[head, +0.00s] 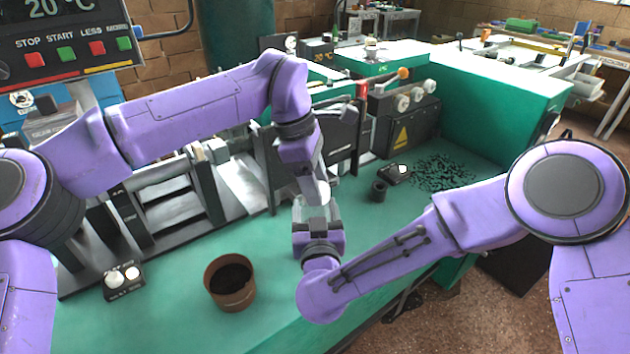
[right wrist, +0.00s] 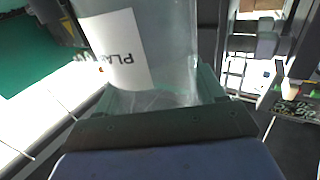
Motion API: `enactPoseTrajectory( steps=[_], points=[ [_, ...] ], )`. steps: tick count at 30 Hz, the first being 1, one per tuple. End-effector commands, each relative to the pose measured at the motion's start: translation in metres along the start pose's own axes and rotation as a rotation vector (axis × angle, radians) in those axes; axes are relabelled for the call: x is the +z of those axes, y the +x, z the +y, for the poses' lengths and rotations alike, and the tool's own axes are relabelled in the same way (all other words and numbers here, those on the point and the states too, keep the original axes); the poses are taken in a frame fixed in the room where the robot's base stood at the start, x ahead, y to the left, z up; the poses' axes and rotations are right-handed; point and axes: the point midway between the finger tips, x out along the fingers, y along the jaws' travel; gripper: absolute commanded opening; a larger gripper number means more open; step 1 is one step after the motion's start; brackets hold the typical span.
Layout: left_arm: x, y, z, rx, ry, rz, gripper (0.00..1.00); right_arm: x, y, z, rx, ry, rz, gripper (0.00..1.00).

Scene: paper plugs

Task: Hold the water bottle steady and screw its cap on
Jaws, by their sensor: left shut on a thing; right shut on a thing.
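The water bottle (right wrist: 150,45) is clear, with a white label bearing partly visible dark letters. My right gripper (right wrist: 155,100) is shut around it, and the fingers lie across its lower part. In the head view the bottle (head: 318,212) is small and mostly hidden between my two grippers. My right gripper (head: 319,236) holds it from below, roughly upright. My left gripper (head: 314,184) is directly above and shut on a small pale thing at the bottle's top, which looks like the cap. The fingers hide whether its thread is engaged.
A brown pot (head: 230,287) of dark material stands on the green bench (head: 180,325). A small dark cup (head: 378,191) and scattered dark bits (head: 443,173) lie to the right. Machinery (head: 180,205) stands close behind my left arm. A button box (head: 122,281) is at the left.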

Motion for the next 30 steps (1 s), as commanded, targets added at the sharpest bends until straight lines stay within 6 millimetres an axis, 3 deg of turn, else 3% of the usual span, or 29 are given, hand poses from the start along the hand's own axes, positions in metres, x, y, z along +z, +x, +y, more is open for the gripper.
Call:
enactPoseTrajectory(
  steps=[9, 15, 19, 28, 29, 30],
  points=[
    [0.0008, 0.0009, 0.0021, -0.209, 0.730, 0.008, 0.25, 0.0004, 0.0000, 0.0007, 0.002, 0.000, -0.001, 0.00],
    [0.0003, 0.0009, 0.0023, -0.302, 1.058, 0.009, 0.25, 0.0004, -0.0001, 0.0007, 0.002, 0.000, -0.001, 0.00],
    [0.0000, 0.0006, 0.0023, -0.326, 1.147, 0.008, 0.25, 0.0004, -0.0002, 0.0005, 0.001, 0.000, -0.001, 0.00],
    [-0.0003, 0.0004, 0.0025, -0.327, 1.160, 0.007, 0.25, 0.0004, -0.0004, 0.0002, 0.001, 0.000, -0.001, 0.00],
    [-0.0003, 0.0004, 0.0024, -0.327, 1.160, 0.007, 0.62, 0.0004, -0.0004, 0.0002, 0.001, 0.000, -0.001, 0.00],
    [-0.0002, 0.0004, 0.0024, -0.327, 1.160, 0.007, 0.75, 0.0004, -0.0004, 0.0002, 0.000, 0.000, -0.001, 0.00]
  ],
)
